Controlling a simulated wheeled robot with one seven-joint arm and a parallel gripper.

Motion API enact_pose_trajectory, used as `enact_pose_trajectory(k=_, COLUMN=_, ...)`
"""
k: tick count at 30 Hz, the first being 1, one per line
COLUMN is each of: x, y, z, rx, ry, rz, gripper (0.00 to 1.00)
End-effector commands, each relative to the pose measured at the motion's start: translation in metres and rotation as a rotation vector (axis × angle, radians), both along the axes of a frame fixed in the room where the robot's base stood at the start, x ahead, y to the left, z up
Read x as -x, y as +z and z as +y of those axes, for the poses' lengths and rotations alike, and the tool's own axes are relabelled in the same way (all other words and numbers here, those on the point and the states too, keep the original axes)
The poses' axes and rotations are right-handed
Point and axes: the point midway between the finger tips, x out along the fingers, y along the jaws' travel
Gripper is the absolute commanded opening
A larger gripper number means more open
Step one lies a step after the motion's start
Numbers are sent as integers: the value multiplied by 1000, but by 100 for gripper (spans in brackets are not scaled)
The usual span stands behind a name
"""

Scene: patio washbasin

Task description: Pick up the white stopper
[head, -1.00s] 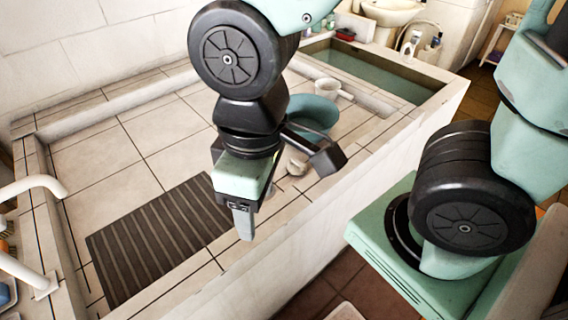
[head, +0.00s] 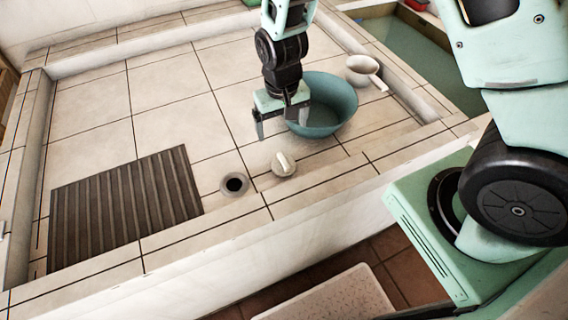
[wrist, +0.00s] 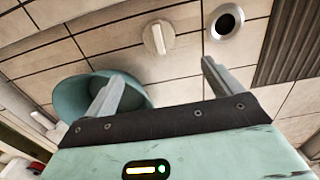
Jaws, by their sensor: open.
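The white stopper (head: 283,164) is a round off-white plug with a raised grip bar. It lies on the tiled basin floor, just right of the dark drain hole (head: 234,184). In the wrist view the stopper (wrist: 158,37) shows beyond the fingertips, roughly between them, with the drain hole (wrist: 227,21) to its right. My gripper (head: 283,130) is above the basin floor, near the stopper and apart from it. Its two fingers (wrist: 160,80) are spread, with nothing between them.
A teal bowl (head: 335,105) stands close to the right of my gripper. A white dipper (head: 362,70) lies behind it. A dark ribbed mat (head: 125,205) lies left of the drain. The basin's raised tiled rim (head: 320,205) runs along the front.

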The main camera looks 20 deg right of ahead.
Motion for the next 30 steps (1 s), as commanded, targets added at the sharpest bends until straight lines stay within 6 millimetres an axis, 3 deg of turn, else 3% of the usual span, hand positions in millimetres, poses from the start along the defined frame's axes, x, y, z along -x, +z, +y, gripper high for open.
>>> enact_pose_trajectory(k=12, x=2, y=-73, z=0, rx=0, ry=0, rz=6, gripper=91)
enact_pose_trajectory(k=23, x=2, y=-98, z=0, rx=-1, ry=1, rz=3, gripper=91)
enact_pose_trajectory(k=30, x=5, y=-124, z=-4, rx=-1, ry=-1, rz=4, gripper=91)
